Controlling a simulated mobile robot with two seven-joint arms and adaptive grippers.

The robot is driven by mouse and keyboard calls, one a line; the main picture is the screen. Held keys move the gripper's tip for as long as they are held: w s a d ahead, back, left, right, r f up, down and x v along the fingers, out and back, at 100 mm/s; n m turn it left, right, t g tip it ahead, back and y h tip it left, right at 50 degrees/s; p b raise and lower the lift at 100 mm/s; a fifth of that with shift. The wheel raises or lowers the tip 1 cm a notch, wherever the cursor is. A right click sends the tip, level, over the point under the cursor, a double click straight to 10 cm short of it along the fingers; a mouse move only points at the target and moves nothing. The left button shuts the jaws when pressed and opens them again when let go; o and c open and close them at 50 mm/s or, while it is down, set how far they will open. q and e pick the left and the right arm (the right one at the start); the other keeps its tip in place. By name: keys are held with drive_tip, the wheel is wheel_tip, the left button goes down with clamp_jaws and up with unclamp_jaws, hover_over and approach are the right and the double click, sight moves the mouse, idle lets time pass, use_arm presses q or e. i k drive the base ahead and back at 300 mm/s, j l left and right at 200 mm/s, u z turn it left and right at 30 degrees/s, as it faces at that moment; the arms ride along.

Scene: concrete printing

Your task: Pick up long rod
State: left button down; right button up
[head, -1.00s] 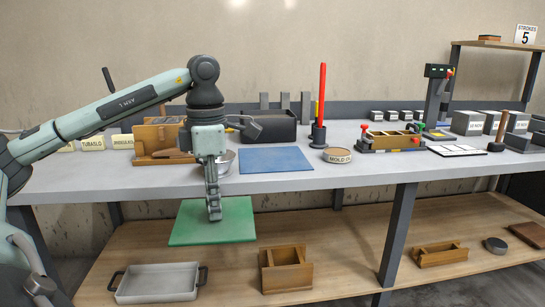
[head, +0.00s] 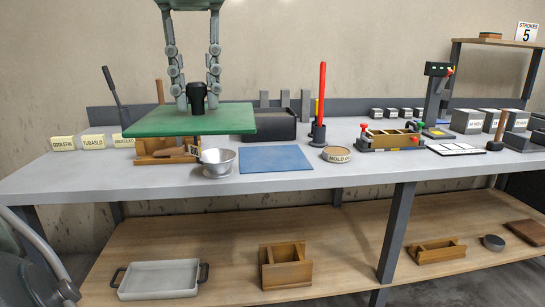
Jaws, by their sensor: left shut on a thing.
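A long red rod (head: 322,92) stands upright in a small black holder (head: 318,133) on the grey table, right of the blue mat. My left gripper (head: 197,97) is at the upper left of the head view, pointing down. It is shut on the black knob on top of a green board (head: 190,122). The board is held level in the air, and hides part of the wooden box behind it. The gripper is well left of the red rod and apart from it. My right gripper is not in view.
A metal bowl (head: 218,163), a blue mat (head: 276,159) and a round mold tin (head: 337,154) are on the table (head: 390,171). A black bin (head: 268,126) stands behind the mat. The lower shelf (head: 215,237) holds a tray (head: 159,279) and wooden molds.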

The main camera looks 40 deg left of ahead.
sight(108, 76)
drive_tip(key=i+j, duration=0.25)
drive_tip(key=j, duration=0.15)
drive_tip(key=i+j, duration=0.25)
drive_tip(key=j, duration=0.2)
drive_tip(key=i+j, duration=0.25)
drive_tip(key=j, duration=0.15)
drive_tip(key=i+j, duration=0.25)
drive_tip(key=j, duration=0.15)
